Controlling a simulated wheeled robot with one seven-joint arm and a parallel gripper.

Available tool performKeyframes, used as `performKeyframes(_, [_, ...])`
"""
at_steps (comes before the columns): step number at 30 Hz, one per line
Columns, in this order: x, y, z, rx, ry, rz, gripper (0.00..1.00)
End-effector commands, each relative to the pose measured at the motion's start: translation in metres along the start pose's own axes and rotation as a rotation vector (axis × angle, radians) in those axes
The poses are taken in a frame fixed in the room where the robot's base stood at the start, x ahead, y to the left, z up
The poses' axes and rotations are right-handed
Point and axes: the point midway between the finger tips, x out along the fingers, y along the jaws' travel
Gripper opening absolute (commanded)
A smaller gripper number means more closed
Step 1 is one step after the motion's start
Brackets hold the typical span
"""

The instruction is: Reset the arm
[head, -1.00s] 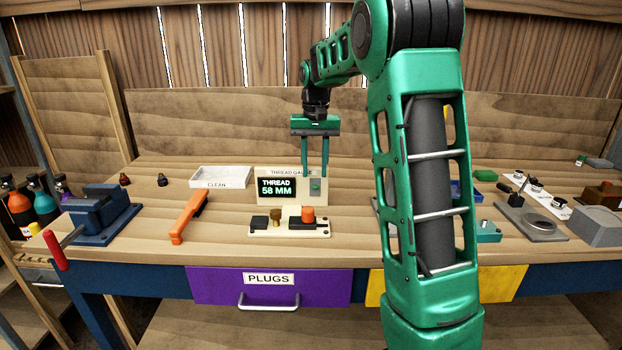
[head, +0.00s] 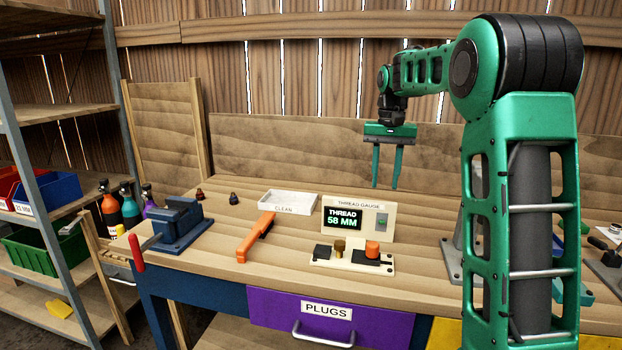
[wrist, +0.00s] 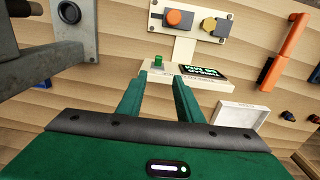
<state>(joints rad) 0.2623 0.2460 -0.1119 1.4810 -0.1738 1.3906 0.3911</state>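My gripper (head: 386,168) is open, its two green fingers apart with nothing between them. It hangs pointing down above the workbench, just above and behind the thread gauge (head: 385,211). The gauge display reads "THREAD 58 MM". In the wrist view the fingers (wrist: 158,93) show apart, with the gauge (wrist: 165,80) beyond their tips.
An orange tool (head: 257,237) lies left of the plate, with the white CLEAN tray (head: 290,203) behind it. A blue vise (head: 178,226) stands at the bench's left end. The purple PLUGS drawer (head: 270,310) is closed. Shelves with bins stand at far left.

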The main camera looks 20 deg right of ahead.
Motion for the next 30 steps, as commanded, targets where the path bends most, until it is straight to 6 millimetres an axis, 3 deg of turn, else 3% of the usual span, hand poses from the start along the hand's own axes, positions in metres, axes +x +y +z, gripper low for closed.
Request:
performKeyframes(5, [0.0,0.003,0.006,0.001,0.0,-0.001,0.33])
performKeyframes(8, [0.001,0.012,0.024,0.002,0.001,-0.004,0.33])
performKeyframes(17, [0.026,0.065,0.133,0.007,-0.004,-0.014,0.33])
performKeyframes(27, [0.09,0.125,0.272,-0.009,-0.011,-0.013,0.33])
performKeyframes(30, [0.111,0.139,0.305,-0.017,-0.015,-0.01,0.33])
